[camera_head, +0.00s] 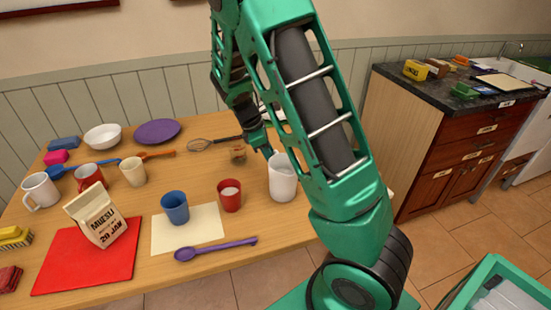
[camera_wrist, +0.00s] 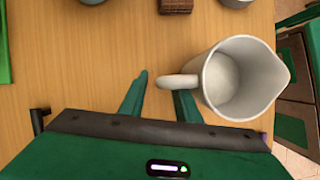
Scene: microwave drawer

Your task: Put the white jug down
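The white jug (camera_head: 283,182) appears to stand upright on the wooden table (camera_head: 150,200), near its right end and partly behind my arm. In the wrist view the jug (camera_wrist: 236,80) is seen from above, empty, with its spout to the right and its handle to the left. My gripper (camera_wrist: 160,92) is open, with its fingers apart at the handle. The handle's outer end lies between the fingers, with a gap to the left finger. Whether the right finger touches the handle or jug is unclear. In the head view my gripper (camera_head: 267,146) is at the jug's upper left.
A red cup (camera_head: 229,196) stands just left of the jug, and a blue cup (camera_head: 175,208) farther left. A purple spoon (camera_head: 215,249) lies near the front edge. A counter (camera_head: 455,90) stands at right.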

